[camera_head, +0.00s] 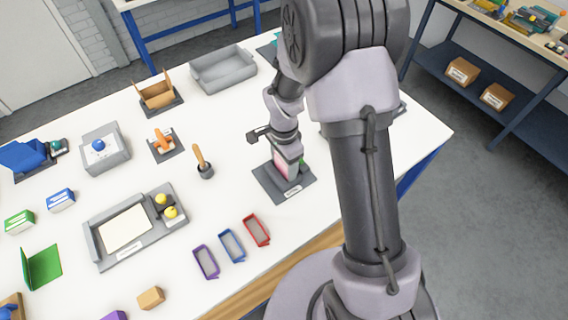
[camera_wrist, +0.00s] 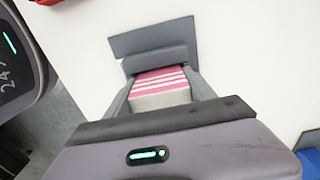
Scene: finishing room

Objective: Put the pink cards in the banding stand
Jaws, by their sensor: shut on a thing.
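The pink cards (camera_head: 285,164) are a pink-and-white stack held upright at the right-middle of the table. The wrist view shows their striped pink and white edges (camera_wrist: 160,84) between my fingers. My gripper (camera_head: 287,152) points down and is shut on the stack. A dark grey stand with a white label (camera_head: 268,184) lies directly under the gripper; its label is too small to read. In the wrist view, the grey plate and block of the stand (camera_wrist: 150,40) show just beyond the cards. Whether the cards touch the stand's base is hidden.
Red (camera_head: 256,230), blue (camera_head: 231,245) and purple (camera_head: 206,262) frames lie along the front edge. A wooden-handled tool (camera_head: 202,160) stands left of the stand. A grey tray (camera_head: 224,70) sits at the back. My arm hides the table's right part.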

